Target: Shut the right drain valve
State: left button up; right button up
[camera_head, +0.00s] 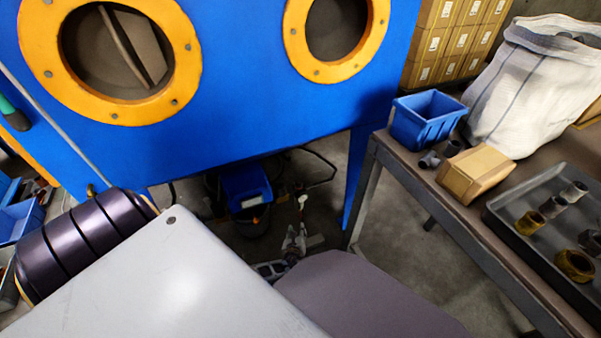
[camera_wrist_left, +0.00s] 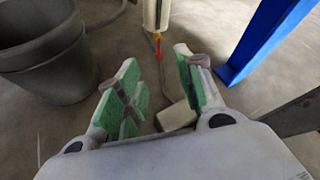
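In the left wrist view, a pale vertical pipe-like part (camera_wrist_left: 157,14) comes down from the top edge. A small red and yellow piece (camera_wrist_left: 158,42) sits at its lower end and looks like the drain valve's handle; its exact position is too small to tell. My left gripper (camera_wrist_left: 155,56) is open, with green pads on its fingers. The small piece appears between the fingertips and beyond them, with no clear contact. In the head view, my left gripper (camera_head: 294,238) is low under the blue cabinet, near a small pale fitting (camera_head: 302,201). My right gripper is not in view.
The blue cabinet (camera_head: 250,105) spans above, with a blue leg (camera_wrist_left: 262,38) to the right. A grey bucket (camera_wrist_left: 42,58) stands at left in the wrist view. A workbench (camera_head: 405,160) stands at right.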

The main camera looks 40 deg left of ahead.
pick_arm(q)
jog(key=a+f+m, duration=0.1)
jog(key=m, duration=0.1)
jog(key=w+a+f+m+t+b, duration=0.1)
jog(key=f+m, duration=0.1)
jog(key=shift+w+a+h, duration=0.2)
jog(key=shift+a+h, duration=0.05)
jog(key=shift+h, duration=0.15)
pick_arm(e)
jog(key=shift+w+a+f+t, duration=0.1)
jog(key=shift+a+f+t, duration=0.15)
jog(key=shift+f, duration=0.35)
pick_arm(q)
jog(key=shift+w, duration=0.1)
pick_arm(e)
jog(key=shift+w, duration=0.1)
